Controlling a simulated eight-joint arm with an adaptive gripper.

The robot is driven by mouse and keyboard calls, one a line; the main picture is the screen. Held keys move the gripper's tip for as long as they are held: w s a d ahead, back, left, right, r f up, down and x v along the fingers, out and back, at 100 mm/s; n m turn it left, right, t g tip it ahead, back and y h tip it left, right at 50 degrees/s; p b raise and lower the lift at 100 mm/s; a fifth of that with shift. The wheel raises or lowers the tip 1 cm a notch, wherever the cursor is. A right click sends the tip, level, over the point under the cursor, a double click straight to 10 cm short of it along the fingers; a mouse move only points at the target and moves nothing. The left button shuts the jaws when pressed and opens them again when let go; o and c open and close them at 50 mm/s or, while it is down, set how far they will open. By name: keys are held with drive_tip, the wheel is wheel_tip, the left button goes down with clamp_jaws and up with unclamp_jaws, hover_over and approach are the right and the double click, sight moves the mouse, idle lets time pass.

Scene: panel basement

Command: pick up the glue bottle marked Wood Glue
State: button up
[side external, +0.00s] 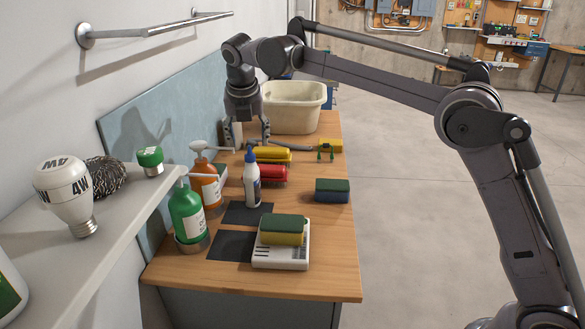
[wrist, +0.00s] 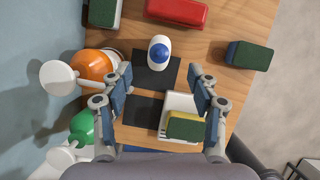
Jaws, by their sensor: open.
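A white bottle with a blue cap (side external: 252,182) stands upright on the wooden bench, at the edge of a dark square mat. No lettering on it can be read. The wrist view shows the bottle from above (wrist: 159,54), just past the fingertips and roughly centred between them. My gripper (side external: 250,142) is open and empty, pointing down above the bench. In the side view it appears farther back than the bottle. In the wrist view both fingers of my gripper (wrist: 161,76) show spread apart, not touching the bottle.
An orange pump bottle (side external: 205,180) and a green pump bottle (side external: 187,212) stand left of the white bottle. A red block (side external: 272,173) lies close behind it.

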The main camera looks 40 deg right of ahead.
sight(250, 155)
drive_tip(key=shift+x, duration=4.2)
drive_tip(key=shift+s+a, duration=0.15)
drive_tip(key=shift+a, duration=0.05)
clamp_jaws()
